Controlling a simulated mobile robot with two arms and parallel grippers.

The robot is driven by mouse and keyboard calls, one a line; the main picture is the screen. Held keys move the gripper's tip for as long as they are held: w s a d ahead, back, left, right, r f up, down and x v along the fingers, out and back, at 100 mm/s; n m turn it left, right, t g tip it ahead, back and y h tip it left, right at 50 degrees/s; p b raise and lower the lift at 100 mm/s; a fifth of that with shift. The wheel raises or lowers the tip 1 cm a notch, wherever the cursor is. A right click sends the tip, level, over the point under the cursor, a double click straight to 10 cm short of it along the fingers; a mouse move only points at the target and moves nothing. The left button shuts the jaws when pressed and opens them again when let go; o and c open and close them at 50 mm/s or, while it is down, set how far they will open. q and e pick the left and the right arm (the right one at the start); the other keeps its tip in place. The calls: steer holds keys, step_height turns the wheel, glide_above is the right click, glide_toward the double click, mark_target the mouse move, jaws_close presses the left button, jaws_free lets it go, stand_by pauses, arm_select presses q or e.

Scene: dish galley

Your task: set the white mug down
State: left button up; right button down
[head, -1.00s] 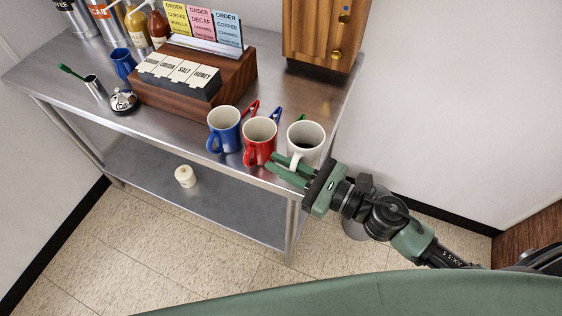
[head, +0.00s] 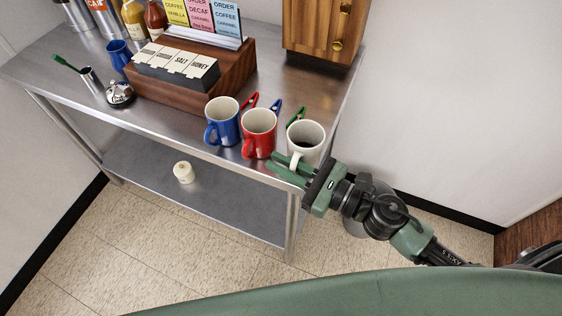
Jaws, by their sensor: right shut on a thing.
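The white mug (head: 308,143) is at the front right corner of the steel table (head: 180,123), upright, with dark contents inside. My right gripper (head: 289,170) reaches in from the right and is shut on the mug at its handle side. The mug's base is partly hidden by the gripper, so I cannot tell whether it touches the table top. A red mug (head: 259,132) stands just left of it, and a blue mug (head: 222,121) left of that. My left gripper is not in view.
A wooden condiment box (head: 230,78) and a wooden cabinet (head: 318,30) stand farther back. A bell (head: 120,94) is at the left. A small cream jar (head: 183,172) sits on the lower shelf.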

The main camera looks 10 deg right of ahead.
steer(key=shift+f+b, duration=0.35)
steer(key=c, duration=1.4)
jaws_free()
steer(key=shift+s+d+f, duration=0.1)
steer(key=shift+s+d+f+b, duration=0.1)
steer(key=shift+s+d+b, duration=0.1)
steer(key=shift+d+b, duration=0.1)
steer(key=b+v, duration=0.3)
steer(key=v, duration=0.4)
steer(key=shift+r, duration=0.25)
